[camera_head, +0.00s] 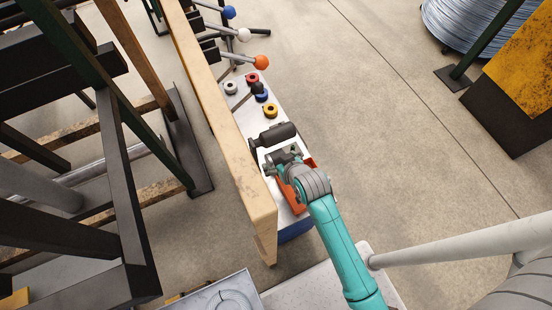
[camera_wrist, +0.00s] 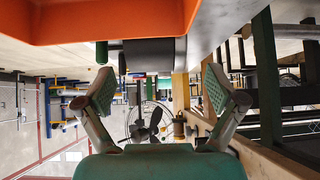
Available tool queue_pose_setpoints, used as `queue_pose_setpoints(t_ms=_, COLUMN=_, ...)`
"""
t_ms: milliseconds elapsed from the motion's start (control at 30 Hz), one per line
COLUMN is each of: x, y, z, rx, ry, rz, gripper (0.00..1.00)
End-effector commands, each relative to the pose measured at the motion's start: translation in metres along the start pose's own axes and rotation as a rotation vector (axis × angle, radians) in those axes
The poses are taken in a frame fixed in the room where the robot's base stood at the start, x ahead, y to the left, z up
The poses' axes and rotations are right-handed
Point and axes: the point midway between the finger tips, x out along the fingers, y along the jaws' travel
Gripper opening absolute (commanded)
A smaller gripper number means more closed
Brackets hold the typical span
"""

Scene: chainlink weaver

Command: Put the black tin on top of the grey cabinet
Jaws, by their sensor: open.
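A black, roughly cylindrical object (camera_head: 278,134), which looks like the black tin, is on the narrow light-topped bench, just beyond my gripper (camera_head: 283,155). In the wrist view a dark cylinder (camera_wrist: 148,53) shows at the top, ahead of the open space between my fingers. My gripper (camera_wrist: 158,85) is open, fingers spread, with nothing between them. An orange tray (camera_head: 309,164) lies partly under my gripper and wrist; it also fills the top of the wrist view (camera_wrist: 100,18). I cannot tell for sure which thing is the grey cabinet; a grey flat-topped unit (camera_head: 225,293) shows at the bottom edge.
The floor (camera_head: 400,120) to the right is open.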

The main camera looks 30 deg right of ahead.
Motion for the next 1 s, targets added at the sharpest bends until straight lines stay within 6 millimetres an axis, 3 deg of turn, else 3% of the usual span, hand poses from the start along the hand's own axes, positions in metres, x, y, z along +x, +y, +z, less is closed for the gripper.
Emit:
queue_pose_setpoints(t_ms=267, x=0.020, y=0.001, z=-0.002, rx=0.000, ry=0.001, rz=0.000, gripper=0.94)
queue_pose_setpoints(t_ms=567, x=0.058, y=0.004, z=-0.005, rx=0.000, ry=0.001, rz=0.000, gripper=0.94)
queue_pose_setpoints(t_ms=867, x=0.062, y=0.004, z=-0.005, rx=0.000, ry=0.002, rz=0.000, gripper=0.94)
queue_pose_setpoints(t_ms=1000, x=0.062, y=0.004, z=-0.005, rx=0.000, ry=0.002, rz=0.000, gripper=0.61)
